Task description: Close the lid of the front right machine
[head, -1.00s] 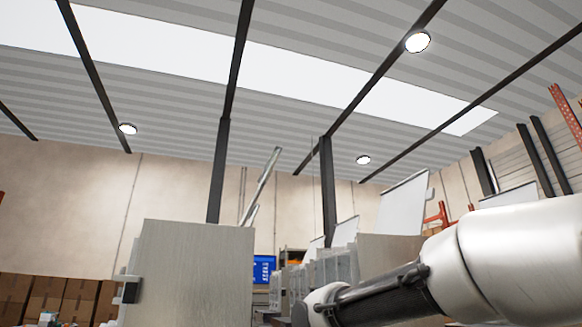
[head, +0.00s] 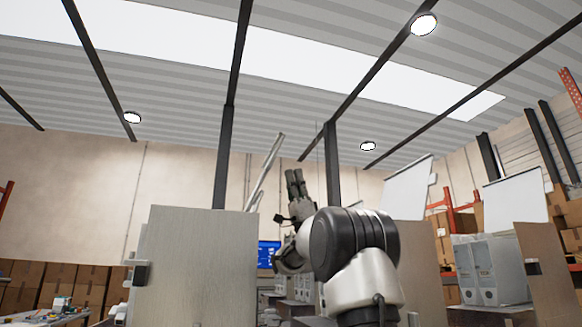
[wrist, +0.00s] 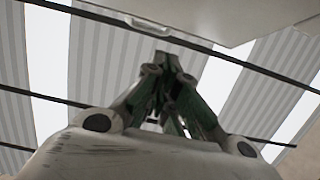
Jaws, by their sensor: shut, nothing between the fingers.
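My gripper (head: 295,174) points up in the middle of the head view, with its fingers together and nothing between them. It also shows in the wrist view (wrist: 165,62), fingertips close together. On the right, a white lid (head: 515,207) stands raised above a machine (head: 550,275) with a plain side panel and pale containers.
A machine with a large grey side (head: 200,265) stands left of my arm. A blue screen (head: 268,254) shows behind. Cardboard boxes (head: 65,285) stand far left. The space above the machines looks free.

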